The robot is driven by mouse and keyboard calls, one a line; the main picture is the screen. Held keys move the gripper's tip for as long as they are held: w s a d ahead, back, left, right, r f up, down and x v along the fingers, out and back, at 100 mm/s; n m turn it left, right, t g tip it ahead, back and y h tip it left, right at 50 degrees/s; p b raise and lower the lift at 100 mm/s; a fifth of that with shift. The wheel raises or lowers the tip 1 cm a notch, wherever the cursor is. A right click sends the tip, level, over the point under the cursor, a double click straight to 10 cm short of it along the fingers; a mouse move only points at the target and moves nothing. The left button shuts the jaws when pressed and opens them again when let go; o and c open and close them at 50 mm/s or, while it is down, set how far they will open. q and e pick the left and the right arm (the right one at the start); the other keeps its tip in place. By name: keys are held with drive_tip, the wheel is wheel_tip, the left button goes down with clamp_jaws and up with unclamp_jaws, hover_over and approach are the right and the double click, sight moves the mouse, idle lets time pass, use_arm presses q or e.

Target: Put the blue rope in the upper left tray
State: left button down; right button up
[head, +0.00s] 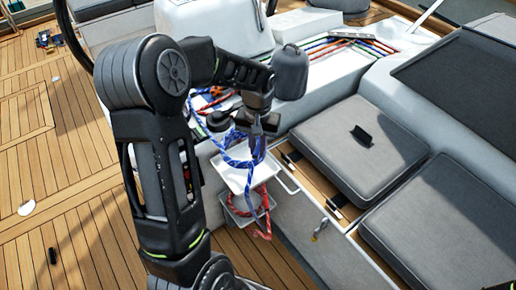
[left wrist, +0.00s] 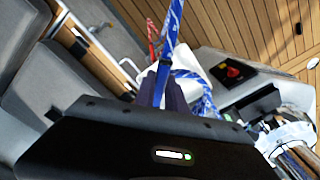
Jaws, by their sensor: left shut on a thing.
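My left gripper (head: 258,127) is shut on the blue rope (head: 243,163) and holds it just above a white upper tray (head: 229,180). The rope is blue with white flecks; it hangs in loops over the tray, and one end dangles past the tray's right side. In the left wrist view, the rope (left wrist: 172,27) runs from between the fingers (left wrist: 164,92), with the white tray (left wrist: 188,74) behind. I cannot tell whether the rope rests on the tray. A lower tray (head: 232,211) below holds a red rope (head: 262,199). My arm hides the area left of the trays.
A black winch (head: 218,121) stands on the white coaming close behind the gripper. A grey covered winch (head: 291,73) and several coloured lines (head: 340,43) lie farther back. Grey seat cushions (head: 360,146) are to the right.

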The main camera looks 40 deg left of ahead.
use_arm(q)
drive_tip(key=shift+f, duration=0.1)
drive_tip(key=shift+f+b, duration=1.55)
drive_tip(key=shift+f, duration=0.45)
drive_tip(key=shift+f+b, duration=0.3)
drive_tip(key=shift+f, duration=0.05)
drive_tip(key=shift+f+b, duration=1.2)
drive_tip(key=shift+f, duration=0.75)
drive_tip(key=c, duration=1.3)
unclamp_jaws()
drive_tip(key=shift+o, duration=0.3)
